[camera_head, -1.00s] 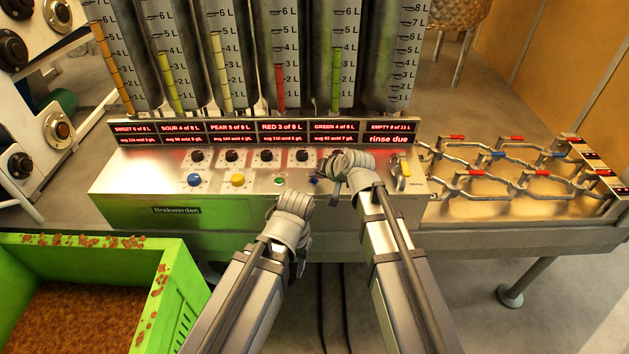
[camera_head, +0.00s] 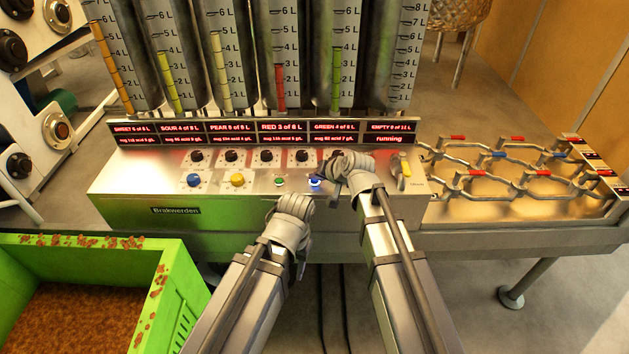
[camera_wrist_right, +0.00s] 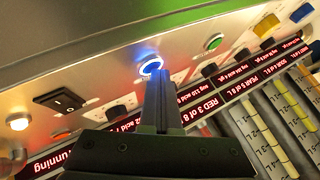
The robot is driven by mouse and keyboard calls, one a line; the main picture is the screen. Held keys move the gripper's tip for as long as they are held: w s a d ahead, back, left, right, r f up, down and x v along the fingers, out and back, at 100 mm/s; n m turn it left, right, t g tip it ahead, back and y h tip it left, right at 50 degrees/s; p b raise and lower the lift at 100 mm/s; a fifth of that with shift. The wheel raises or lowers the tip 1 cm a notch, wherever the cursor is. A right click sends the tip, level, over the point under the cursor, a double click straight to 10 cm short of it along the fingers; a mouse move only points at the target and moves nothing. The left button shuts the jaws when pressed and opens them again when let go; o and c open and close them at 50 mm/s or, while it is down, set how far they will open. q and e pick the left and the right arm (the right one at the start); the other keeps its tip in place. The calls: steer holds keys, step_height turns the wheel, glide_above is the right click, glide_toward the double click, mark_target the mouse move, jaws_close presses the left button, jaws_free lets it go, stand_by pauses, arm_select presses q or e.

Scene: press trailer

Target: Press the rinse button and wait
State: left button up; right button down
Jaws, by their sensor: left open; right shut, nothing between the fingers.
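The rinse button (camera_head: 315,183) is a small round button with a lit blue-white ring on the sloped metal panel (camera_head: 130,178). It also shows in the right wrist view (camera_wrist_right: 151,66). My right gripper (camera_head: 325,178) is shut and empty, with its fingertips (camera_wrist_right: 158,78) right at the button's edge; I cannot tell whether they still touch it. The display at the right end (camera_head: 390,139) reads "EMPTY 0 of 11 L" and "running". My left gripper (camera_head: 296,203) is open and empty in front of the panel, its fingers partly hidden by the wrist.
Blue (camera_head: 194,180), yellow (camera_head: 237,180) and green (camera_head: 280,181) buttons sit left of the rinse button, with black knobs above. A black rocker switch (camera_wrist_right: 59,101) is nearby. Tall graduated tanks (camera_head: 280,45) stand behind. A green crate (camera_head: 180,290) is at lower left.

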steer(key=shift+r, duration=0.15)
steer(key=shift+r+p, duration=0.65)
steer(key=shift+p, duration=0.1)
step_height(320, 180, up, 5)
steer(key=p, duration=0.5)
step_height(320, 180, up, 10)
steer(key=p, duration=1)
glide_above(316, 185)
steer(key=shift+s, duration=0.1)
